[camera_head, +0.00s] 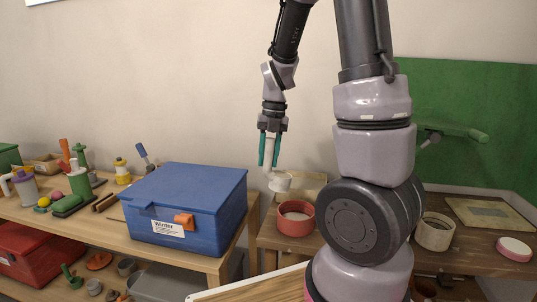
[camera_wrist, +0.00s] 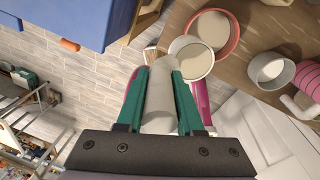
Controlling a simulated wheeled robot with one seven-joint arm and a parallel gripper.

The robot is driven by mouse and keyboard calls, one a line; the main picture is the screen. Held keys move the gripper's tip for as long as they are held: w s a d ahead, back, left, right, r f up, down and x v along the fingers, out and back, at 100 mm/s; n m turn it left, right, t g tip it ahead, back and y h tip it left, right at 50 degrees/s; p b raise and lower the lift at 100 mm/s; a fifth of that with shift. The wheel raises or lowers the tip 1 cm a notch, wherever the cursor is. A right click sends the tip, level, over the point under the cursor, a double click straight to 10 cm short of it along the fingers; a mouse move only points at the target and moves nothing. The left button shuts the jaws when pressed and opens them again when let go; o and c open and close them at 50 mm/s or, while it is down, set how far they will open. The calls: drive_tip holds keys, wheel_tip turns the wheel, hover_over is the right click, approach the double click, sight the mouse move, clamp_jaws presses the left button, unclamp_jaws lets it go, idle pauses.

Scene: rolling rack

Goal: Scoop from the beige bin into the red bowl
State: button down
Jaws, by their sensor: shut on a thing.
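My gripper (camera_head: 269,150) has teal fingers shut on the handle of a white scoop (camera_head: 280,184), which hangs below them. The handle and round cup of the scoop also show in the wrist view (camera_wrist: 192,60). The cup looks greyish inside; I cannot tell fill from bare bottom. The red bowl (camera_head: 296,230) stands on the wooden bench, just below and right of the scoop. In the wrist view the scoop cup overlaps the near edge of the red bowl (camera_wrist: 236,34), which has a pale surface inside. A round beige bin (camera_head: 435,238) stands right of my arm.
A blue lidded box (camera_head: 190,215) stands left on a wooden table with several tools and toys. A pale box (camera_head: 311,185) sits behind the bowl. A pink-rimmed round item (camera_head: 514,249) and a flat board (camera_head: 490,214) lie at the right. My arm hides part of the bench.

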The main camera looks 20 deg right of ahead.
sight(289, 175)
drive_tip(key=d+f+y, duration=0.1)
drive_tip(key=f, duration=0.1)
drive_tip(key=d+f+y, duration=0.1)
drive_tip(key=f, duration=0.1)
drive_tip(key=d+f+y, duration=0.1)
drive_tip(key=f, duration=0.1)
drive_tip(key=shift+f+y, duration=0.3)
drive_tip(key=shift+f, duration=0.05)
drive_tip(key=shift+a+r, duration=0.2)
drive_tip(key=shift+a, duration=0.05)
drive_tip(key=shift+f, duration=0.3)
idle(0.3)
drive_tip(key=shift+s+d+r+t+y, duration=0.15)
drive_tip(key=shift+d+r+y, duration=0.1)
drive_tip(key=shift+d+y, duration=0.55)
drive_tip(key=shift+w+d+r+t+y, duration=0.15)
drive_tip(key=shift+d+r+y, duration=0.1)
drive_tip(key=shift+d+y, duration=0.5)
drive_tip(key=shift+s+a, duration=0.1)
drive_tip(key=shift+a, duration=0.05)
drive_tip(key=shift+y, duration=0.25)
drive_tip(key=shift+s+d+r+y, duration=0.1)
drive_tip(key=shift+d+y, duration=1.4)
drive_tip(key=shift+y, duration=0.1)
